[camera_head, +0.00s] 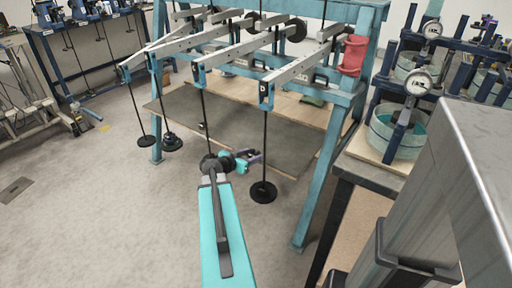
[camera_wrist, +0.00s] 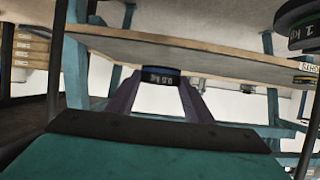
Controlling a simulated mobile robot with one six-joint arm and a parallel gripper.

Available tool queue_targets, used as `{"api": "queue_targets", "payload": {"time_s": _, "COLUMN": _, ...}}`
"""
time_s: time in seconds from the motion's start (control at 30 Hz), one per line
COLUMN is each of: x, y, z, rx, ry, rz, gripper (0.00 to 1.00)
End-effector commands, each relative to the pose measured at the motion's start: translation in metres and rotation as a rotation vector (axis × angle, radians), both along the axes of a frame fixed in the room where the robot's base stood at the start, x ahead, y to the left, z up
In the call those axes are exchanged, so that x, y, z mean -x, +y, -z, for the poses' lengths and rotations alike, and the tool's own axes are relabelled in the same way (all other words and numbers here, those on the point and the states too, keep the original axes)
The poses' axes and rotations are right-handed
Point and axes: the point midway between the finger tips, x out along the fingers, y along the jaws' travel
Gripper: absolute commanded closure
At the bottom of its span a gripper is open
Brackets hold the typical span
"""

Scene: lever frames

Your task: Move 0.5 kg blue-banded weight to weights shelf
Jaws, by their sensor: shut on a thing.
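The blue-banded weight (camera_wrist: 160,77) is a small dark disc with a blue rim and upside-down white lettering in the wrist view. My gripper (camera_wrist: 158,84) is shut on it, with one purple finger at each side. In the head view my gripper (camera_head: 254,159) is between hanging rods, in front of the teal lever frame. The weight cannot be made out there. A wooden shelf board (camera_wrist: 190,50) runs behind and above the weight in the wrist view. I cannot tell whether this is the weights shelf.
A hanger with a black disc (camera_head: 263,191) hangs just right of my gripper. A large dark weight (camera_wrist: 300,25) shows close at the upper right. More hangers (camera_head: 171,142) hang at left. A teal frame leg (camera_head: 322,180) stands at right.

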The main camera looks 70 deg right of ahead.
Motion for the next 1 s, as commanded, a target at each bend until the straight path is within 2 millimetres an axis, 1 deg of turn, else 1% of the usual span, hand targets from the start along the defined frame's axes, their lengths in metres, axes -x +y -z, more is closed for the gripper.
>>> {"api": "queue_targets", "payload": {"time_s": 0.03, "x": -0.002, "y": -0.008, "z": 0.000, "rx": 0.002, "ry": 0.000, "rz": 0.000, "gripper": 0.82}}
{"api": "queue_targets", "payload": {"time_s": 0.7, "x": -0.011, "y": -0.082, "z": 0.006, "rx": 0.002, "ry": 0.000, "rz": 0.000, "gripper": 0.82}}
{"api": "queue_targets", "payload": {"time_s": 0.9, "x": -0.014, "y": -0.101, "z": 0.008, "rx": 0.002, "ry": 0.000, "rz": -0.001, "gripper": 0.82}}
{"api": "queue_targets", "payload": {"time_s": 1.0, "x": -0.014, "y": -0.107, "z": 0.009, "rx": 0.002, "ry": 0.000, "rz": 0.000, "gripper": 0.82}}
